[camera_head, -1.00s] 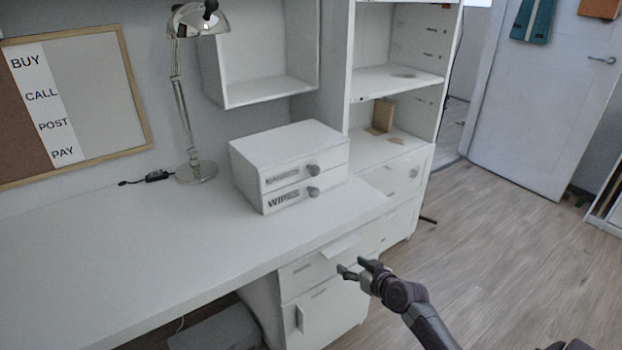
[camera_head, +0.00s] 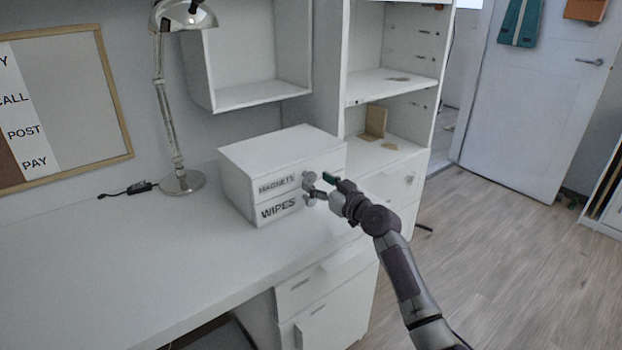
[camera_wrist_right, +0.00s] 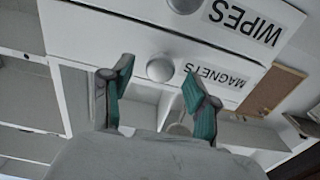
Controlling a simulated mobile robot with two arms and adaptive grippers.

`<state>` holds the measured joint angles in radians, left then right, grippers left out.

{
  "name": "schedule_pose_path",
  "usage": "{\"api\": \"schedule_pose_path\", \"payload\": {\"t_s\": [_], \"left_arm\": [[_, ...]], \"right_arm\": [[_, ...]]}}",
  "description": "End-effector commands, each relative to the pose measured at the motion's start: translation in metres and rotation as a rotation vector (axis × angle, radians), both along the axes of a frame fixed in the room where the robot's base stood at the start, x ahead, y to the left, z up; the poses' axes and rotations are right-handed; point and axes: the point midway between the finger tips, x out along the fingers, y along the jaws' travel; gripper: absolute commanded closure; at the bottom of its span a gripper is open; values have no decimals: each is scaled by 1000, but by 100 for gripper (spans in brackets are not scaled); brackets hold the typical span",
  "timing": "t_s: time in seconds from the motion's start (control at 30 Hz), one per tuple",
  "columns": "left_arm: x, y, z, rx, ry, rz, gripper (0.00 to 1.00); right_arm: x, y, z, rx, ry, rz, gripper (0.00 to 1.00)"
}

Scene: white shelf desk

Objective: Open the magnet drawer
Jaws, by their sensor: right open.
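A small white two-drawer box (camera_head: 285,147) stands on the desk. Its upper drawer, labelled MAGNETS (camera_head: 277,185), looks shut, and its lower drawer is labelled WIPES (camera_head: 278,208). Each has a round knob at the right of its label. My right gripper (camera_head: 320,186) is in front of the knobs, open. In the right wrist view, which is upside down, the magnets knob (camera_wrist_right: 160,68) appears between and beyond the two green-padded fingertips (camera_wrist_right: 158,82). The wipes knob (camera_wrist_right: 184,4) is at the top edge there. Whether a finger touches a knob I cannot tell. My left gripper is not in view.
A metal desk lamp (camera_head: 180,182) stands left of the box, with a black cord part beside it. A white shelf unit (camera_head: 392,85) rises behind on the right. The desk top (camera_head: 110,270) is clear at the left.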

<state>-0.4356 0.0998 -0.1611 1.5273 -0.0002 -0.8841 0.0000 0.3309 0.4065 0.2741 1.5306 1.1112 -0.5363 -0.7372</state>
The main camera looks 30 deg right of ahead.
Motion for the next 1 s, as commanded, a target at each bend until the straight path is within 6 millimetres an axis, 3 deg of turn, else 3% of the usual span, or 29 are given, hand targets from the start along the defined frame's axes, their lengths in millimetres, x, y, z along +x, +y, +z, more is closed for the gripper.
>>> {"api": "schedule_pose_path", "payload": {"t_s": [0.2,0.6,0.93,1.0], "left_arm": [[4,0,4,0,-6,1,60],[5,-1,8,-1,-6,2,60],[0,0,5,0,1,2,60],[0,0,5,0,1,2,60]], "right_arm": [[27,3,0,2,-2,0,41],[33,4,0,0,0,0,42],[33,3,0,0,0,0,97],[33,3,0,0,0,0,100]]}}
